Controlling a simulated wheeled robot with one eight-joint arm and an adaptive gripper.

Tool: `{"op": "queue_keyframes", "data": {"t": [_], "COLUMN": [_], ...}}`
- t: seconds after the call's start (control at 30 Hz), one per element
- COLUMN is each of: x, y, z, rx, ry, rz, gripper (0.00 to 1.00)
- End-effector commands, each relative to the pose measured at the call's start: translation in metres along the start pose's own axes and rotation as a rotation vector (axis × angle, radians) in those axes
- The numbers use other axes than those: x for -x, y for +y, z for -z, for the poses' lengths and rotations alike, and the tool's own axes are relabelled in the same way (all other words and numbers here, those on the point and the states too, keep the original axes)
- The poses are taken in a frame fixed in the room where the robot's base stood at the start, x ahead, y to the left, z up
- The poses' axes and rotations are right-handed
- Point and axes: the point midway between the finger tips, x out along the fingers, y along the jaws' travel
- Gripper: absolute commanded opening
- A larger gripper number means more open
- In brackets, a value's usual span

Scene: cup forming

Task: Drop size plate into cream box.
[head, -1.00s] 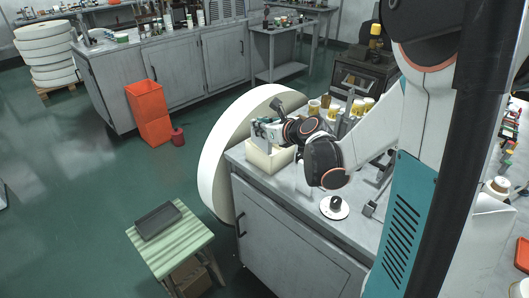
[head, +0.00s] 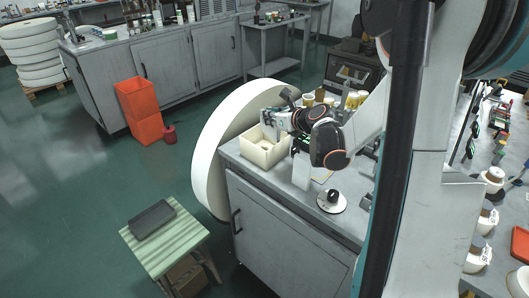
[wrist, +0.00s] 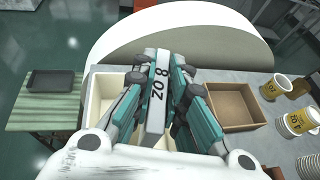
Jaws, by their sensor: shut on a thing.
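The size plate (wrist: 157,92), a pale narrow strip marked "8 OZ", is held between the teal fingers of my gripper (wrist: 158,100) in the wrist view. My gripper is shut on it. The cream box (head: 263,152) is an open box at the left end of the grey bench. In the head view my gripper (head: 270,119) is over the box's far side, and the plate is hard to make out there. In the wrist view the cream box (wrist: 96,92) lies below the gripper, partly hidden by the fingers.
A brown open box (wrist: 236,106) is right of the gripper in the wrist view, with yellow-labelled cups (wrist: 272,88) beyond. A large white disc (head: 222,150) stands against the bench end. A white round base with a black knob (head: 332,199) sits on the bench.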

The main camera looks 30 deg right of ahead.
Motion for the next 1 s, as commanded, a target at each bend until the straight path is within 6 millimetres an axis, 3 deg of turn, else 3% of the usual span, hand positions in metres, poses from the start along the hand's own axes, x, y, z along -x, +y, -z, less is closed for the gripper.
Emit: {"op": "queue_keyframes", "data": {"t": [0.2, 0.5, 0.53, 0.63, 1.0], "x": [-0.009, -0.01, -0.01, -0.01, -0.008], "y": [0.0, 0.0, 0.0, 0.0, 0.0], "z": [0.021, 0.023, 0.023, 0.023, 0.023], "rx": [0.0, 0.0, 0.0, 0.0, 0.0], "ry": [0.0, 0.0, 0.0, 0.0, 0.0], "rz": [0.0, 0.0, 0.0, 0.0, 0.0], "gripper": [0.0, 0.0, 0.15, 0.36, 0.36]}}
